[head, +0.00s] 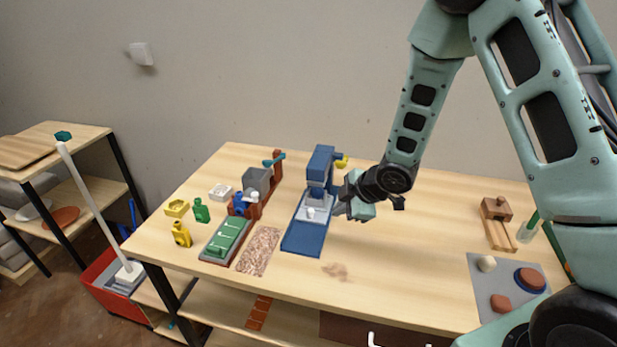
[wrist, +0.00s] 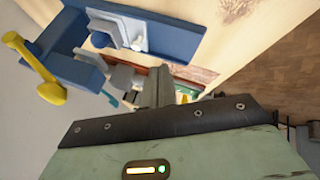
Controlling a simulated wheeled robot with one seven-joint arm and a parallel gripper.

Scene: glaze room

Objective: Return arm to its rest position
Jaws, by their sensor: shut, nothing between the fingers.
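My gripper (head: 340,207) hangs over the wooden table, just right of a blue press (head: 319,172) with a yellow-knobbed lever (head: 341,162). The arm comes down to it from the upper right. The gripper is shut and nothing shows between its fingers. In the wrist view the grey fingers (wrist: 157,84) point towards the table, and the blue press (wrist: 75,70) fills the upper left, close to them. I cannot tell whether the fingers touch the press. A small white piece (head: 311,212) sits on the press's grey plate.
The wooden table (head: 420,255) is clear in the middle. Left of the press stand a red-brown device with a grey block (head: 257,181), a green ribbed board (head: 227,238) and small yellow and green figures. A grey mat (head: 507,300) and a wooden tool (head: 497,222) lie at the right.

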